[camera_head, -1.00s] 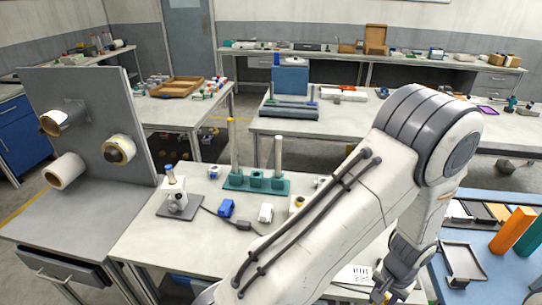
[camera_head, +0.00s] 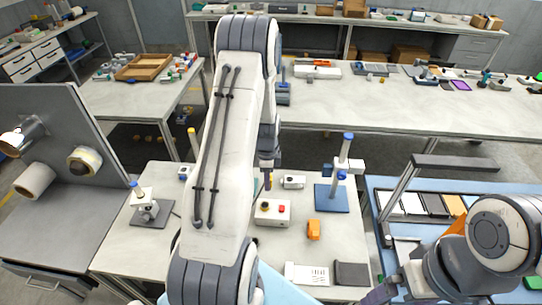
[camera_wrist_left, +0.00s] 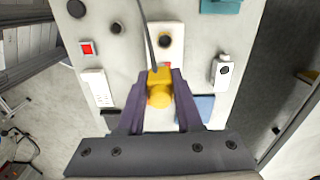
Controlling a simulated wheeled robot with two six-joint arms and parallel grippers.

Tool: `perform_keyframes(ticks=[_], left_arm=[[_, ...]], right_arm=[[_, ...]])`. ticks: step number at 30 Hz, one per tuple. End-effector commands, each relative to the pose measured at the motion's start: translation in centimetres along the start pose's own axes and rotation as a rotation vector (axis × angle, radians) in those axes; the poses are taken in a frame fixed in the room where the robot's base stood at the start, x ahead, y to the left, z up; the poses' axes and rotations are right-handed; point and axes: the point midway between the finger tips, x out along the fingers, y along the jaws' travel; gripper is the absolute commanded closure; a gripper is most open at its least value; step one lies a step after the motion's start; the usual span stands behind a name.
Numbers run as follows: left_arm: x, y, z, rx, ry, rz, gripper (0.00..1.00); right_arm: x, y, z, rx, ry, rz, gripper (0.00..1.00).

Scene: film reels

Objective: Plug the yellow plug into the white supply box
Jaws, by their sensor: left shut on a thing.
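My left gripper (camera_head: 268,182) hangs over the table in the head view, partly behind my own arm. In the left wrist view its two dark fingers (camera_wrist_left: 159,100) are shut on the yellow plug (camera_wrist_left: 158,88). A dark cable runs up from the plug. In the head view, a white box (camera_head: 274,220) with a dark knob on yellow and a red button stands near the gripper. My right gripper (camera_head: 382,291) is at the bottom edge, its fingers unclear.
A smaller white box (camera_head: 293,182) and an orange block (camera_head: 314,230) stand nearby. A blue base with a post (camera_head: 331,199) is to the right. A microscope-like device (camera_head: 147,209) is on the left. A grey upright panel (camera_head: 60,110) bounds the left side.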

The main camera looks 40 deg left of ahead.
Motion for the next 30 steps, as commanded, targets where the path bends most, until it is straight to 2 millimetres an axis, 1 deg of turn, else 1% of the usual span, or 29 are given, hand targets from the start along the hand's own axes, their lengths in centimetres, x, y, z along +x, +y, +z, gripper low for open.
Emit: perform_keyframes(ticks=[1, 3, 7, 11, 17, 30], left_arm=[[-0.7, -0.2, 0.9, 0.019, 0.000, 0.001, 1.00], [-0.8, -0.3, 1.6, 0.045, 0.000, 0.002, 1.00], [-0.4, -0.4, 1.7, 0.066, 0.000, 0.002, 1.00], [0.4, -0.4, 1.6, 0.067, 0.000, 0.002, 1.00], [2.4, -0.5, 1.6, 0.065, 0.000, 0.001, 1.00], [7.6, -0.5, 1.8, 0.061, 0.000, 0.000, 1.00]], right_arm=[[-0.8, -0.1, 0.0, 0.000, 0.000, 0.000, 0.00], [-0.9, -0.1, 0.0, 0.000, 0.000, 0.000, 0.00], [-0.6, -0.1, 0.0, -0.001, -0.001, 0.000, 0.00], [0.0, 0.0, 0.0, -0.001, -0.001, 0.000, 0.00], [1.5, 0.1, 0.1, -0.002, -0.001, 0.000, 0.00], [5.4, 0.4, 0.3, 0.004, 0.000, 0.000, 0.00]])
